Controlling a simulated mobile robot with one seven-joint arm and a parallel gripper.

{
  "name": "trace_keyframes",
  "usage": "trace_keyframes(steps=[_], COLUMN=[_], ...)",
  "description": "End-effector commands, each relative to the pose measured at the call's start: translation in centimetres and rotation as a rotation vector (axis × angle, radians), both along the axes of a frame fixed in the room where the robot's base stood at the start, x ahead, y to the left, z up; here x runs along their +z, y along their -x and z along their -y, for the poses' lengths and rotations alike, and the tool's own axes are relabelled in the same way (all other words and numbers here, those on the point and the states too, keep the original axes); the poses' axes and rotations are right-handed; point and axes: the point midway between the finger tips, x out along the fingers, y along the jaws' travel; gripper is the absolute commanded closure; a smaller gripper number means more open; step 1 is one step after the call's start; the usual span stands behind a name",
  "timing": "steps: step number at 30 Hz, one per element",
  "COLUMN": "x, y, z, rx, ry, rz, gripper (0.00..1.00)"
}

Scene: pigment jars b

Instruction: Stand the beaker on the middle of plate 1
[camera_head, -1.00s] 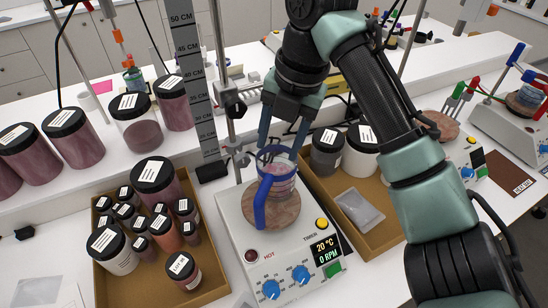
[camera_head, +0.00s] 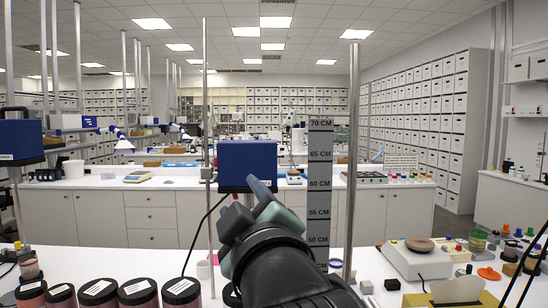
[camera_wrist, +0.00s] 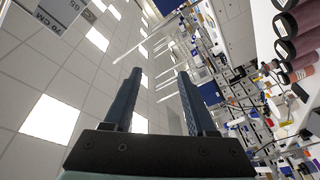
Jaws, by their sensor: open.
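My gripper (camera_wrist: 158,78) shows in the wrist view with its two dark fingers apart and nothing between them. It points up at the ceiling and the far room. The beaker is not in either current view. A white hotplate (camera_head: 411,262) with a round brown top (camera_head: 419,244) stands on the bench at the right of the head view. Its top looks bare, and I cannot read a number on it.
Several dark-lidded pigment jars (camera_head: 136,292) line the near bench at the lower left. A grey centimetre scale (camera_head: 319,190) and metal rods stand near my arm. A blue box-shaped device (camera_head: 247,165) is behind it. Jars also show in the wrist view (camera_wrist: 298,45).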

Motion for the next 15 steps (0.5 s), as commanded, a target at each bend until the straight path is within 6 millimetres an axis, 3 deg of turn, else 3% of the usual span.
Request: trace_keyframes(steps=[3, 6, 10, 15], x=[5.4, 8.4, 10.6, 11.4], y=[5.3, 9.7, 14.2, 16.4], z=[0.4, 1.9, 3.4, 4.1], rx=[0.009, 0.042, 0.094, 0.127], ry=[-0.377, -0.616, -0.801, -0.881], rz=[0.209, 0.355, 0.487, 0.55], gripper=[0.43, 0.43, 0.43, 0.43])
